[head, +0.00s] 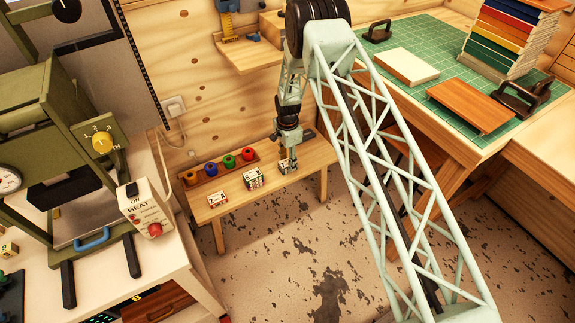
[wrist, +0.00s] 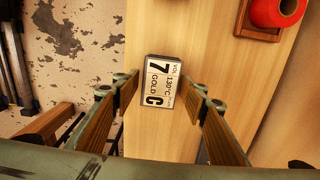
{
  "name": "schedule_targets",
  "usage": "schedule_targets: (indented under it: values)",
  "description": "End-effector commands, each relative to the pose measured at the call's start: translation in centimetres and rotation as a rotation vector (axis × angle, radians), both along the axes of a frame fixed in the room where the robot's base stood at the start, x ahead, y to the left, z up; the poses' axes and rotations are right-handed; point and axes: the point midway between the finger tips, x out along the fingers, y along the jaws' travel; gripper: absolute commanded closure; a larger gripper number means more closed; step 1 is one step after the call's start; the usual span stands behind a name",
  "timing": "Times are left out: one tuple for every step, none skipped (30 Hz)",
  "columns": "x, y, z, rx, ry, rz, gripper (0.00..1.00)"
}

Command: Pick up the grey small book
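A small block-like book (wrist: 157,82) with a white label reading VOL. 7, 130°C, GOLD, C lies on the wooden bench in the wrist view. A dark greyish edge shows at its top; its cover colour is hard to tell. My gripper (wrist: 161,98) is open, with one wooden-faced finger on each side of this book and a gap to both. In the head view my gripper (head: 288,163) points down at the bench's right part, and the book (head: 284,164) is partly hidden by it. Two similar small labelled books, one in the middle (head: 253,179) and one at the left (head: 217,199), lie on the bench.
A wooden rack with orange, blue, green and red rolls (head: 248,154) runs along the bench's back; the red roll (wrist: 278,10) is near my gripper. A green press (head: 75,150) stands left. A workbench with a green mat (head: 430,45) and stacked books is at right.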

Motion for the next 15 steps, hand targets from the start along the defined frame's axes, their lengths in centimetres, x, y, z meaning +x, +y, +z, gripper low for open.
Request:
schedule_targets:
  values:
    - [0.00,0.00,0.00,0.000,0.000,0.000,0.65]
    - [0.00,0.00,0.00,0.000,0.000,0.000,0.68]
    - [0.00,0.00,0.00,0.000,0.000,0.000,0.71]
    - [0.00,0.00,0.00,0.000,0.000,0.000,0.74]
    - [-0.01,-0.01,0.00,0.000,0.000,0.000,0.77]
    - [-0.01,-0.01,0.00,0.000,0.000,0.000,0.79]
    - [0.00,0.00,0.01,0.000,0.000,0.000,0.79]
    - [0.00,0.00,0.01,0.000,0.000,0.000,0.80]
    - [0.00,0.00,0.01,0.000,0.000,0.000,0.80]
    - [0.00,0.00,0.01,0.000,0.000,0.000,0.80]
    - [0.00,0.00,0.01,0.000,0.000,0.000,0.80]
    - [0.00,0.00,0.01,0.000,0.000,0.000,0.80]
    - [0.00,0.00,0.01,0.000,0.000,0.000,0.80]
    - [0.00,0.00,0.03,0.000,0.000,0.000,0.80]
    - [0.00,0.00,0.07,0.000,0.000,0.000,0.80]
